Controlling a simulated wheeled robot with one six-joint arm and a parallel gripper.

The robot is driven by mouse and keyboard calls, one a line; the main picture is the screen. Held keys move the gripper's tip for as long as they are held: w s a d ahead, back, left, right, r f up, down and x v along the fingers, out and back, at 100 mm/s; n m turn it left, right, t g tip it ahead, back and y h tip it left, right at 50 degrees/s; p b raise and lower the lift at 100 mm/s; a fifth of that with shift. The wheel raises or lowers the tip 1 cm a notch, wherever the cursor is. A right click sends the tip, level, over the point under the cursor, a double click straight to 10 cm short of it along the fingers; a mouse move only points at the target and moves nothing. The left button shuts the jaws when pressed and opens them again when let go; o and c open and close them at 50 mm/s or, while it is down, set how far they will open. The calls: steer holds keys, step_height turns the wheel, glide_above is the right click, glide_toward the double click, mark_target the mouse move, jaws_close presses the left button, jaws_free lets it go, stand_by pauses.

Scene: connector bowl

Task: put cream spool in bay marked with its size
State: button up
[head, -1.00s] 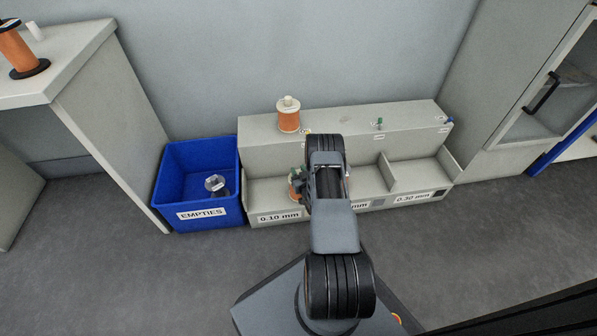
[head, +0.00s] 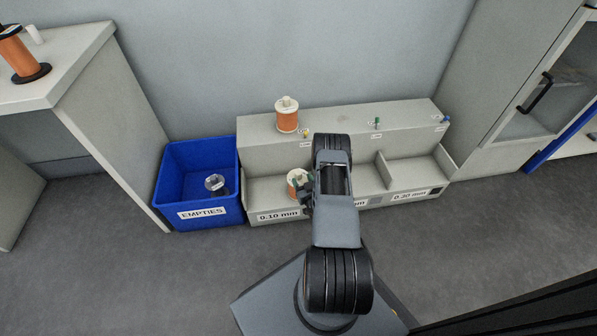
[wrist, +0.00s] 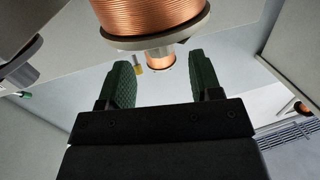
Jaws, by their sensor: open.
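A copper-wound spool with a cream flange (head: 296,184) stands in the left bay, behind the label 0.10 mm (head: 278,216). A second copper spool with a cream top (head: 287,115) stands on the upper ledge above it. My gripper (head: 308,189) is just right of the bay spool, and my arm hides part of the middle bay and its label. In the wrist view my green-padded fingers (wrist: 157,82) are apart with nothing between them. A large copper spool (wrist: 152,17) with a pale flange is close in front, and a smaller-looking one (wrist: 160,62) shows beyond it.
The right bay, marked 0.30 mm (head: 411,195), looks empty. Another copper spool (head: 19,54) stands on the left counter (head: 75,65).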

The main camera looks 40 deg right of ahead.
steer(key=p+v, duration=0.1)
steer(key=v, duration=0.4)
steer(key=shift+n+g+y, duration=0.6)
steer(key=shift+n+g, duration=0.2)
steer(key=w+r, duration=0.1)
steer(key=w, duration=0.1)
steer(key=w+r, duration=0.1)
steer(key=r, duration=0.1)
steer(key=w+r, duration=0.2)
steer(key=shift+w+d+r, duration=0.25)
steer(key=shift+w, duration=0.1)
steer(key=w+a+r+n+g, duration=0.1)
steer(key=w+a+r+g, duration=0.2)
steer(key=r, duration=0.6)
steer(key=w+a+r+g, duration=0.1)
steer(key=a+r+g, duration=0.25)
steer(key=r, duration=0.55)
steer(key=s+a+r+g+y, duration=0.1)
steer(key=s+a+r+g, duration=0.2)
steer(key=s+a+r, duration=0.4)
steer(key=s+a+r+g+y, duration=0.2)
steer(key=s+a+r, duration=0.5)
steer(key=s, duration=0.8)
steer(key=shift+a+r+g, duration=0.15)
steer(key=shift+a+g, duration=0.4)
steer(key=shift+a, duration=0.55)
